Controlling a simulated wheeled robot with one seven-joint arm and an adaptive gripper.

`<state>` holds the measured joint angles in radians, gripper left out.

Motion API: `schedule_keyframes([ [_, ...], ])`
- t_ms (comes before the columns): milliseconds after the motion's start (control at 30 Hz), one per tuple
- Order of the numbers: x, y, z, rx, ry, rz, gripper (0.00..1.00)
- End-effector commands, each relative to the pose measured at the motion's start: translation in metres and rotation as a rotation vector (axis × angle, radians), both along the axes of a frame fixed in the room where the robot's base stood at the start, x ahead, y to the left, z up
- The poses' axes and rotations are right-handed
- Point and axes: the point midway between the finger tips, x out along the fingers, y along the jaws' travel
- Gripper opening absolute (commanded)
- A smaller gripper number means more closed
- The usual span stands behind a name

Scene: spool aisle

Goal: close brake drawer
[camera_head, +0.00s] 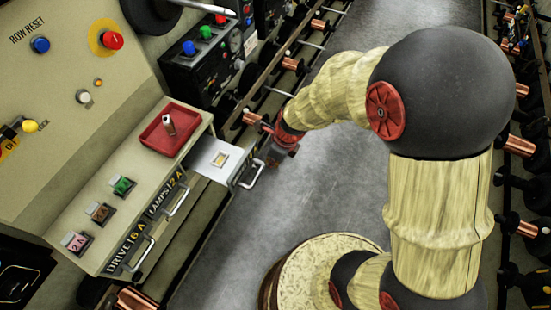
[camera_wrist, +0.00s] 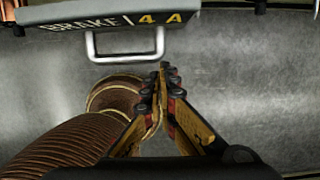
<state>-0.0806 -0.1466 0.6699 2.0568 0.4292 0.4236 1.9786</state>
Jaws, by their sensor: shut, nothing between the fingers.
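My gripper (camera_wrist: 164,68) is shut and empty. Its fingertips are close to the right end of the handle; I cannot tell whether they touch. In the head view my gripper (camera_head: 274,156) is just beyond the drawer front.
The lamps drawer (camera_head: 168,201) and drive drawer (camera_head: 130,257) sit flush in the console. A red tray (camera_head: 163,139) holding a small cylinder is on the console ledge, with several coloured blocks nearby. Spool racks line both sides. The grey aisle floor (camera_head: 245,215) is clear.

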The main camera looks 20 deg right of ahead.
Motion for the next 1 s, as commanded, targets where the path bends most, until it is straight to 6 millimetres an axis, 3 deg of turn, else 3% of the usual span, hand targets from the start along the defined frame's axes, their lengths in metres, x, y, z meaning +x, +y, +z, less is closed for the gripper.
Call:
schedule_keyframes([
  [233, 0.022, 0.025, 0.003, 0.0, -0.004, 0.003, 0.0],
  [767, 0.027, 0.03, 0.005, 0.0, -0.003, 0.001, 0.0],
  [1000, 0.038, 0.045, 0.007, -0.001, -0.002, 0.005, 0.0],
])
